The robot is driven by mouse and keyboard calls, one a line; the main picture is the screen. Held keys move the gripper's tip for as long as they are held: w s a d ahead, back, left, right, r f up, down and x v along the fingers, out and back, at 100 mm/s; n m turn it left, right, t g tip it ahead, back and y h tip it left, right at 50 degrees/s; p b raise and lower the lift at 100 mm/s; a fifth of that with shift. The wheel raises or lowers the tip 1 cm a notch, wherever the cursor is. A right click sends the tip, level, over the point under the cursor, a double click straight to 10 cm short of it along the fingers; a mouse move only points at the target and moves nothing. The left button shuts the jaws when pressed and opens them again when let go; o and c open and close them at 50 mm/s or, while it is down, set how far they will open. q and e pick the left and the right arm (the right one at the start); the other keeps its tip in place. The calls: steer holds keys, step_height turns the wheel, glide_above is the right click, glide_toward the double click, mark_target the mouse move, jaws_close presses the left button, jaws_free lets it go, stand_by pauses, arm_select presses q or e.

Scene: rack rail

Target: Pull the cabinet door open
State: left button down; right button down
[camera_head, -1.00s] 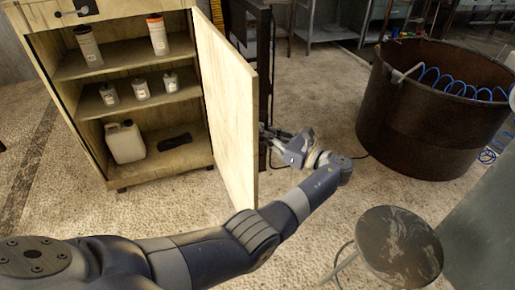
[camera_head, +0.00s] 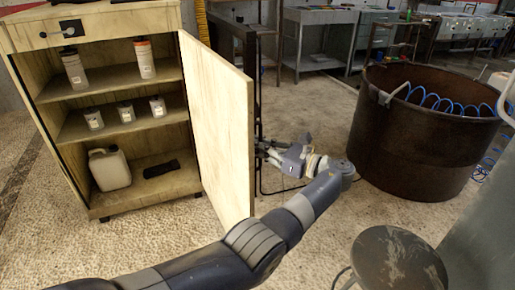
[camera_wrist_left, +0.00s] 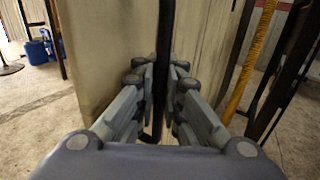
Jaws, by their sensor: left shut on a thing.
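The wooden cabinet (camera_head: 110,22) stands at the left of the head view, its front open. Its door (camera_head: 222,125) is swung wide out on the right side, with its edge toward me. My left gripper (camera_head: 268,150) is on the door's outer side, mostly past its edge. In the left wrist view, my left gripper (camera_wrist_left: 161,75) is shut on a black vertical handle bar (camera_wrist_left: 165,30) in front of the pale door (camera_wrist_left: 112,45). My right gripper is out of view.
The cabinet shelves hold several containers and a white jug (camera_head: 110,169). A large brown round tub (camera_head: 425,150) stands at the right, with a round stool (camera_head: 398,262) nearer. Metal tables (camera_head: 320,18) line the back.

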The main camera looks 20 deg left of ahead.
arm_select(q)
steer(key=shift+s+d+f, duration=0.1)
steer(key=shift+d+f, duration=0.15)
steer(key=shift+f, duration=0.1)
steer(key=c, duration=1.8)
jaws_free()
steer(key=shift+o, duration=0.5)
steer(key=shift+d+r, duration=0.2)
steer(key=shift+r, duration=0.05)
steer(key=shift+a, duration=0.15)
